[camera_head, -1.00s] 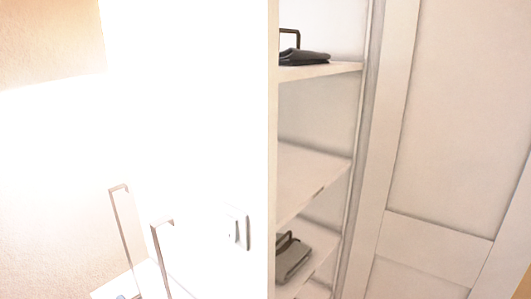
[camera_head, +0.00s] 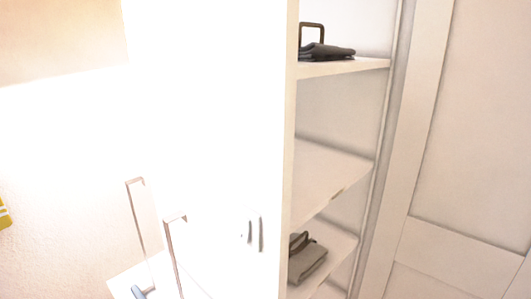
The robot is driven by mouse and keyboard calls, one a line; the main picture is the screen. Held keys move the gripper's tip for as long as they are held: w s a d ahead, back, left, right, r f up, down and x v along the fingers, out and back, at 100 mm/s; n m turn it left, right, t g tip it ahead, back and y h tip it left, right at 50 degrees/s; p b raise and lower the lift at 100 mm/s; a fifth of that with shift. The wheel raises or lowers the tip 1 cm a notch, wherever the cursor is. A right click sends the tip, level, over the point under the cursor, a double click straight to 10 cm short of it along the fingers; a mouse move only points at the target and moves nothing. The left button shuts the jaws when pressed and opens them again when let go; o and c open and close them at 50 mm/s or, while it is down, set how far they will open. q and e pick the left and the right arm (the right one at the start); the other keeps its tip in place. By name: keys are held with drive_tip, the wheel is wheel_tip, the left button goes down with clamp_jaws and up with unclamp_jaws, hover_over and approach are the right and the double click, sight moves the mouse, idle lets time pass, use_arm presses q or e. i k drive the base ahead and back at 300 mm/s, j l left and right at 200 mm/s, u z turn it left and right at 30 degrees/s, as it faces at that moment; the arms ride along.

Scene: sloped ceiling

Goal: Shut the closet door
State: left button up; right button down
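The closet stands open on the right half of the head view, with its shelves (camera_head: 345,69) showing. The panelled closet door (camera_head: 470,130) stands open at the right, beside the shelves, and runs out of the picture at the right and bottom. No handle shows on the visible part of this door. Neither of my grippers is in view.
A bright white panel (camera_head: 215,110) left of the shelves carries a small fitting (camera_head: 254,233). Two upright frames (camera_head: 150,215) stand at lower left.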

sight(454, 218)
drive_tip(key=l+z, duration=0.1)
drive_tip(key=z, duration=0.4)
drive_tip(key=l+z, duration=0.1)
drive_tip(key=z, duration=0.35)
drive_tip(key=l+z, duration=0.1)
drive_tip(key=z, duration=0.4)
drive_tip(key=i+l+z, duration=0.1)
drive_tip(key=z, duration=0.85)
drive_tip(key=i+l+z, duration=0.15)
drive_tip(key=i+l, duration=0.15)
drive_tip(key=i, duration=0.25)
